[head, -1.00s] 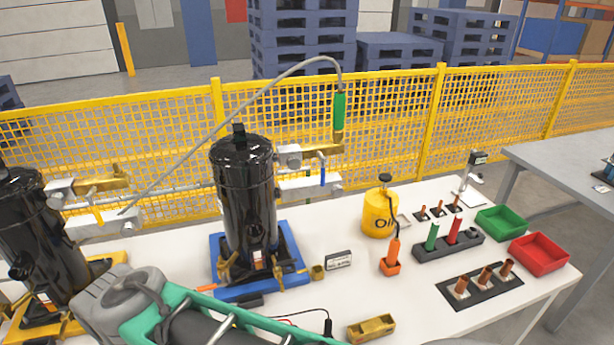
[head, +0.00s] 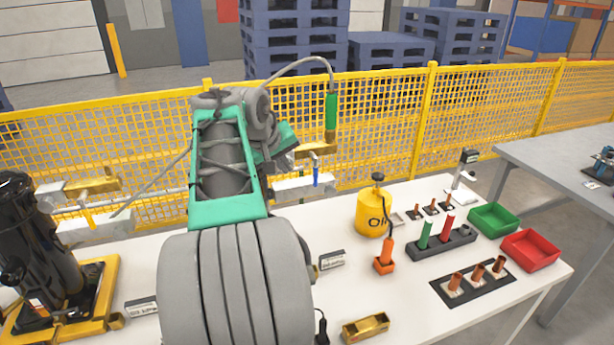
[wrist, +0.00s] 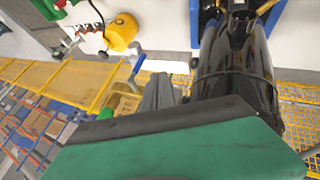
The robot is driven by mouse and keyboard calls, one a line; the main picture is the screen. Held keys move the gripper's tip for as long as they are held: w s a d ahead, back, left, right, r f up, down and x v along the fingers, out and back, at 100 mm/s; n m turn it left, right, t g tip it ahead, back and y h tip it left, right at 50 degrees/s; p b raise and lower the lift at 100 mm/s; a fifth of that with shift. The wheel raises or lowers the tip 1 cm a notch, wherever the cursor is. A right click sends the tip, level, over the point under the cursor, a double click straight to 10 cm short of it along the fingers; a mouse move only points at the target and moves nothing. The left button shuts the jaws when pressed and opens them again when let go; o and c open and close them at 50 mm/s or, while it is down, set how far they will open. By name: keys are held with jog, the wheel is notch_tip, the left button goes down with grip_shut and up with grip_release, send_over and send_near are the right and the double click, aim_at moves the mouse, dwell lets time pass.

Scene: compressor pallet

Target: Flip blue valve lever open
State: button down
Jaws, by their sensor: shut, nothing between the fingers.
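The blue valve lever (head: 316,172) hangs down from the pipe fitting between the upper brass block (head: 318,150) and the lower silver block (head: 318,187). It looks vertical. In the wrist view a thin blue piece (wrist: 138,66) that looks like this lever shows left of my gripper. My gripper (wrist: 162,92) is shut and empty, its grey fingers beside the black compressor cylinder (wrist: 235,60). In the head view my arm hides that cylinder, and my fingertips are not clearly visible. My gripper appears just left of the lever; I cannot tell whether they touch.
A yellow oil can (head: 370,212) stands right of the valve on the white table (head: 420,305). A second black compressor (head: 38,250) stands at left. A grey hose arches to a green handle (head: 331,112). A yellow mesh fence (head: 385,120) runs behind the table.

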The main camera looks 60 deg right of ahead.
jog(key=shift+d+f, duration=0.1)
jog(key=s+d+f+p, duration=0.1)
jog(key=d+f+p, duration=0.1)
jog(key=d+f, duration=0.6)
jog(key=shift+s+d, duration=0.3)
jog(key=shift+d, duration=0.25)
jog(key=shift+s, duration=0.15)
